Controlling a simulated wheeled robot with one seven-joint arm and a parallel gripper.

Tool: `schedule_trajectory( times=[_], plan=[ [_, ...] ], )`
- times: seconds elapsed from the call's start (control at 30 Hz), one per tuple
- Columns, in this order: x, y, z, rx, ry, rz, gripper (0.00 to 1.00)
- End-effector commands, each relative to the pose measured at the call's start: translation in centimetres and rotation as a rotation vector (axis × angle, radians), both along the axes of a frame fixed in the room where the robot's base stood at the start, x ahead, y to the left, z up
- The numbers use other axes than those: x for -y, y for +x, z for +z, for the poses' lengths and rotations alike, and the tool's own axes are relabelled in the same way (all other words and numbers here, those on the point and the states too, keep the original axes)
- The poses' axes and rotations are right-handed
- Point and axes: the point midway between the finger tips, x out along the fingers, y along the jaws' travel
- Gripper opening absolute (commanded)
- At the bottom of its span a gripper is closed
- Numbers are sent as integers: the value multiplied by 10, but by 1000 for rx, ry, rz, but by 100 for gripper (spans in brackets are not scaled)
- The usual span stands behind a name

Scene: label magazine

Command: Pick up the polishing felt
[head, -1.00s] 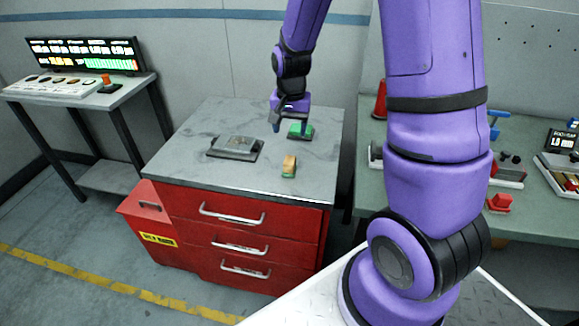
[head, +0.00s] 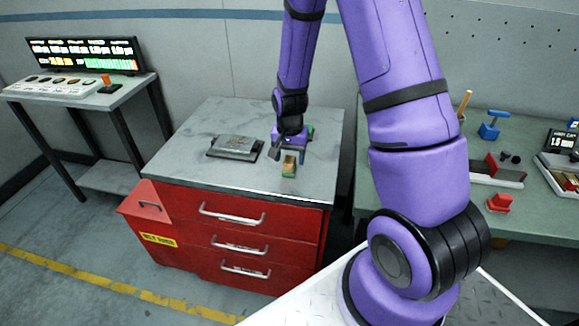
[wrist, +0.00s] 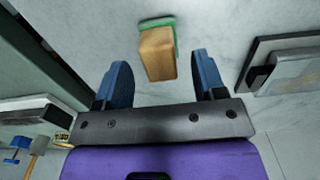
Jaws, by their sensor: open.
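A small tan block with a green layer (head: 289,168), which looks like the polishing felt, lies near the front of the grey cabinet top (head: 190,165). In the wrist view the block (wrist: 158,53) shows its tan face, with the green layer along its far edge. My gripper (head: 287,152) is just behind and above the block in the head view. It is open and empty; in the wrist view its two blue fingers (wrist: 160,76) stand apart with the block ahead, between their lines. I cannot tell whether a finger touches it.
A grey metal plate-like fixture (head: 235,147) lies left of the block. Another green item (head: 310,131) is mostly hidden behind my gripper. A green bench (head: 530,215) with tools stands right; a red drawer cabinet supports the top. The front left of the top is clear.

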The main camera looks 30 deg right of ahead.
Motion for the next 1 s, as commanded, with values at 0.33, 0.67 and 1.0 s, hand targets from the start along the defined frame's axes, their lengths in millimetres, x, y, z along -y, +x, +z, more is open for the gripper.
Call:
schedule_trajectory(
  times=[0.33, 0.67, 1.0],
  plan=[
    [-1, 0, -28, 0, 0, -1, 64],
    [-1, 0, -28, 0, 0, -1, 34],
    [-1, 0, -28, 0, 0, -1, 10]
  ],
)
